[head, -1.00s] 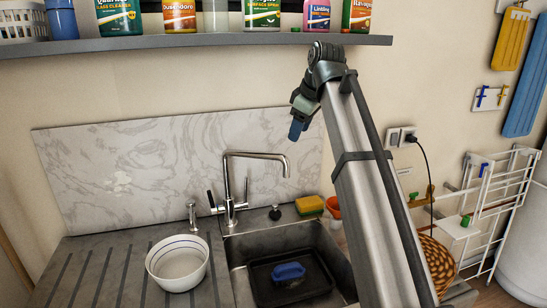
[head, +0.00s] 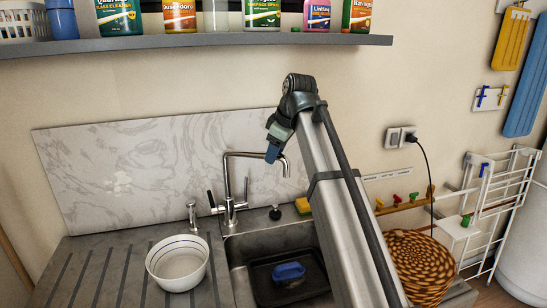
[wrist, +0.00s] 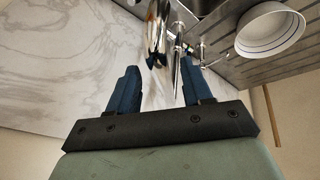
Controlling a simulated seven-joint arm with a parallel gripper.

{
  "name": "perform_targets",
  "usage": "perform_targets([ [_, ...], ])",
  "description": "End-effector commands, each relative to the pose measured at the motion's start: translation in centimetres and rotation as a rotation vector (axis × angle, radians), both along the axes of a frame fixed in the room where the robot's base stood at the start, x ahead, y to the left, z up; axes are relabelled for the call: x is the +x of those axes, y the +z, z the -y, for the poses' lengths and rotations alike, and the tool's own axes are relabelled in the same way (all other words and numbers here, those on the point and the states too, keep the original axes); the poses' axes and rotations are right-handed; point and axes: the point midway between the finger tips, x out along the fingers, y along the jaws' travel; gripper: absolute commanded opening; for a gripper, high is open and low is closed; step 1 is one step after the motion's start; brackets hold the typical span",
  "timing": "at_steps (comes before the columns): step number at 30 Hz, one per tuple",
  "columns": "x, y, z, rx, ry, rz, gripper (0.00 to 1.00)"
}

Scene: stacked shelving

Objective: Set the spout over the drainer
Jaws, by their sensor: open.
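The chrome spout (head: 255,155) rises from the tap behind the sink and reaches to the right, its bent end over the basin. The drainer (head: 130,275) is the grey ridged board left of the basin. My gripper (head: 272,155) is open and empty, close to the spout's right end in the head view; I cannot tell if they touch. In the wrist view, the blue fingers of my gripper (wrist: 158,75) stand apart, and the shiny spout (wrist: 157,35) shows just beyond the gap between them.
A white bowl (head: 178,264) stands on the drainer, left of the basin. The basin holds a black tub (head: 262,272) with a blue object (head: 288,271). A shelf (head: 200,41) with bottles runs above. A marble panel (head: 110,165) stands behind the tap.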

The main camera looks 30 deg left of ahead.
Motion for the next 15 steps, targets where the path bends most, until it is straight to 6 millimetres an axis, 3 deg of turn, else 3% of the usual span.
perform_targets([
  [6, 0.4, -2.0, -0.8, 0.000, 0.000, 0.000, 0.50],
  [15, 0.5, -2.6, -1.1, 0.000, 0.000, 0.000, 0.50],
])
